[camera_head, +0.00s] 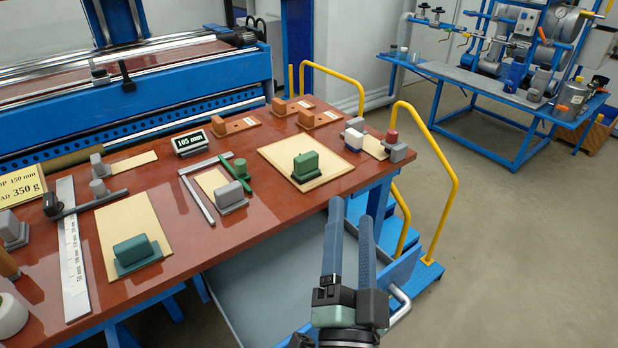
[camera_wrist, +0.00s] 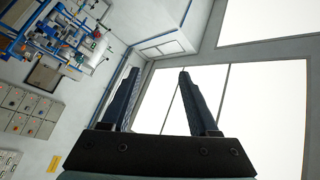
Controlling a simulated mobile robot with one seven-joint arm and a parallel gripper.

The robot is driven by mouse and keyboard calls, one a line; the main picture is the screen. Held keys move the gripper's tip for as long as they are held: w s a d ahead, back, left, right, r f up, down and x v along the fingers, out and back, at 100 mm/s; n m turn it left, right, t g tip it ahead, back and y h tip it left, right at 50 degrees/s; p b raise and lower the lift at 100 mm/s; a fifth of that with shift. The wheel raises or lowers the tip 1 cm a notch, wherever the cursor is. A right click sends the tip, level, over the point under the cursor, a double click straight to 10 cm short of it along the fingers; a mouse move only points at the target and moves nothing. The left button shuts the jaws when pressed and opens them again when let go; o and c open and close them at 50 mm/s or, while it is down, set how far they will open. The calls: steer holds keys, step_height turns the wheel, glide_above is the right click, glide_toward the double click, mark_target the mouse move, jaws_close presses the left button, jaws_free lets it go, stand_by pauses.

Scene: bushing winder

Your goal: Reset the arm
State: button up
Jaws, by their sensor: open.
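My gripper (camera_head: 350,212) stands in front of the table's right part in the head view, fingers pointing up. Its two dark blue fingers are apart with nothing between them. In the wrist view my gripper (camera_wrist: 158,75) is also open and empty, facing bright window panes (camera_wrist: 245,95) and a white wall. It touches nothing that I can see.
The brown-red table (camera_head: 240,245) holds several blocks, cream sheets and a steel ruler (camera_head: 72,250). A green block (camera_head: 306,165) sits on one sheet. Yellow handrails (camera_head: 440,150) and blue steps (camera_head: 425,275) stand beyond my gripper. Grey floor (camera_head: 520,240) at right is clear.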

steer(key=s+a+r+n+t, duration=0.2)
steer(key=r+n, duration=0.1)
steer(key=r, duration=0.9)
steer(key=s+a+r+n+t+y+p, duration=0.1)
steer(key=s+r+n+t, duration=0.1)
steer(key=r, duration=1)
steer(key=s+a+r+n+t+y+p, duration=0.1)
steer(key=r+n, duration=0.4)
steer(key=r, duration=0.7)
steer(key=s+a+t, duration=0.1)
steer(key=s, duration=0.1)
steer(key=shift+s+a+r, duration=0.3)
steer(key=shift+s+r, duration=0.05)
steer(key=shift+s, duration=0.05)
